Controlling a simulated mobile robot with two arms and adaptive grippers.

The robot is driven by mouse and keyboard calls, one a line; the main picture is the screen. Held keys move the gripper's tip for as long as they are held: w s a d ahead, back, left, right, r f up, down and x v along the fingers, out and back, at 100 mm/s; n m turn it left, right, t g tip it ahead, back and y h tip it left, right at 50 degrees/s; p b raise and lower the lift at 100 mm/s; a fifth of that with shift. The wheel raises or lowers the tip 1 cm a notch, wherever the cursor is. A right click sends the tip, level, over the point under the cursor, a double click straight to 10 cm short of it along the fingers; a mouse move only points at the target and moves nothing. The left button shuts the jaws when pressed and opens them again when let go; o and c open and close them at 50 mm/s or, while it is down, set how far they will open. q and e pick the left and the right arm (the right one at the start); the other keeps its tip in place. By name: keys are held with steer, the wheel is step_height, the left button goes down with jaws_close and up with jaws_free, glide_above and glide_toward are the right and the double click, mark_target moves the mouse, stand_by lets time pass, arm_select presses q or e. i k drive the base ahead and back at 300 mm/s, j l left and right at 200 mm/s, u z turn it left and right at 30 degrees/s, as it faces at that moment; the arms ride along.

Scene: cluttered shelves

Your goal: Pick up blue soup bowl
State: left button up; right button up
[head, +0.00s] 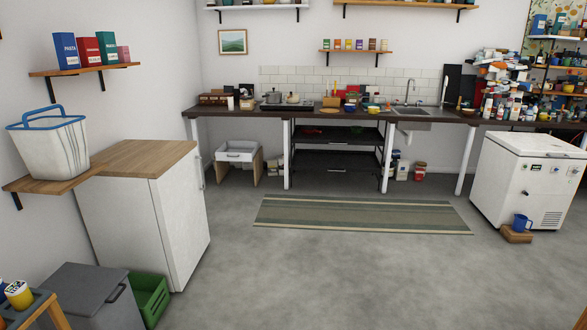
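I cannot pick out a blue soup bowl for sure in the head view. Small coloured dishes (373,109) stand on the dark counter (230,110) left of the sink, too small to tell apart. More small blue and mixed items crowd the right end of the counter and the shelves there. A blue mug-like vessel (522,222) stands on a low wooden block on the floor at the right. Neither of my grippers is in view.
A striped rug (362,214) lies on open grey floor before the counter. A white chest freezer (528,180) stands at right. A white cabinet (180,215), grey bin (85,298) and green crate (149,298) are at left. A wall shelf holds a white basket (50,148).

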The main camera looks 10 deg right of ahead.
mark_target(347, 108)
steer(key=i+z, duration=0.4)
steer(key=i, duration=5.9)
steer(key=l, duration=0.1)
